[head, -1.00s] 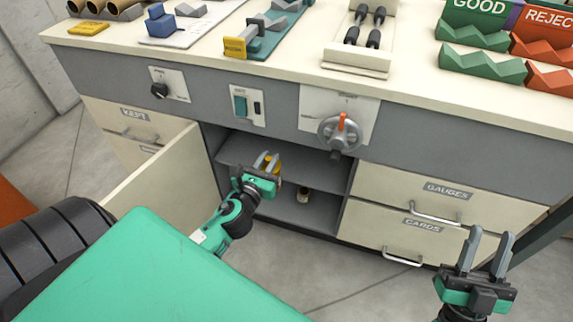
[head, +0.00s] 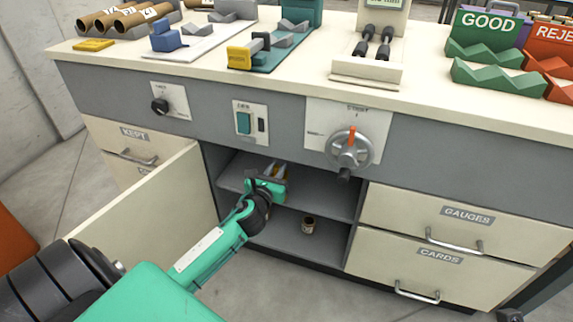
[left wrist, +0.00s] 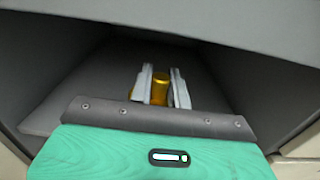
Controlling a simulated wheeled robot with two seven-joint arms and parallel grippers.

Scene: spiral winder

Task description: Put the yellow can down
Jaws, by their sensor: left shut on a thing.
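My left gripper (head: 278,173) reaches into the open cabinet, at the level of the upper shelf (head: 231,176). It is shut on the yellow can (left wrist: 161,88), which shows between the two fingers in the left wrist view. In the head view the can is mostly hidden by the gripper. I cannot tell whether the can's base touches the shelf. The fingers of my right gripper do not show.
A small dark-topped can (head: 309,225) stands on the cabinet's lower level. The open door (head: 150,205) is left of my arm, and drawers (head: 455,225) are on the right. A handwheel (head: 349,150) juts out above the opening's right side. The upper shelf looks otherwise clear.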

